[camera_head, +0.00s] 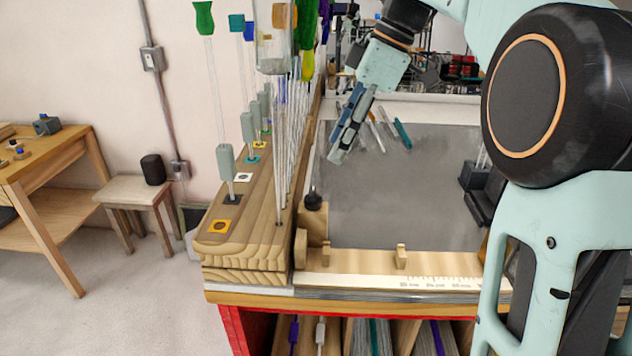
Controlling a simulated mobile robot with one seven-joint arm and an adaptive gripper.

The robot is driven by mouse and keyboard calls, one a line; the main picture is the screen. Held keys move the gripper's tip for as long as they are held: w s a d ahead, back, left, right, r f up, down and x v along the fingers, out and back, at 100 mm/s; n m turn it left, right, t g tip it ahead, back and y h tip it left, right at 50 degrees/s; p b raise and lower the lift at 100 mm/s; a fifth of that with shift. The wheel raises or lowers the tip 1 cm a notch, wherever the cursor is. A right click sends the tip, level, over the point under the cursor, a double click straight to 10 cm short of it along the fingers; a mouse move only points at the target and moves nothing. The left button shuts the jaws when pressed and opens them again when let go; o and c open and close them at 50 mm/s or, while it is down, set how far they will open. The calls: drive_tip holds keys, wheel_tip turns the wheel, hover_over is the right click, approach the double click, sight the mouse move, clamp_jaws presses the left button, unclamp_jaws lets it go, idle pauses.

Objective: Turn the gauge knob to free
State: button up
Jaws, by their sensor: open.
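A small black knob (313,199) stands on a wooden block at the front left corner of the grey work surface (400,190). Below it a pale gauge strip with a printed scale (430,282) runs along the front edge, with two small wooden stops (401,257) behind it. No free or locked marking on the knob can be read. My gripper (340,155) points down and to the left above the left part of the grey surface. It is open, holds nothing visible, and is above and behind the knob, apart from it.
A wooden rack (240,240) with upright glass rods and coloured tops stands just left of the knob. Several loose rods (402,134) lie at the back of the surface. A dark holder (478,190) stands at right. The middle of the surface is clear.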

sight(315, 191)
drive_tip(key=x, duration=1)
drive_tip(key=shift+a+f+b, duration=0.1)
drive_tip(key=shift+f+b, duration=0.2)
drive_tip(key=c, duration=1.2)
drive_tip(key=shift+o, duration=0.2)
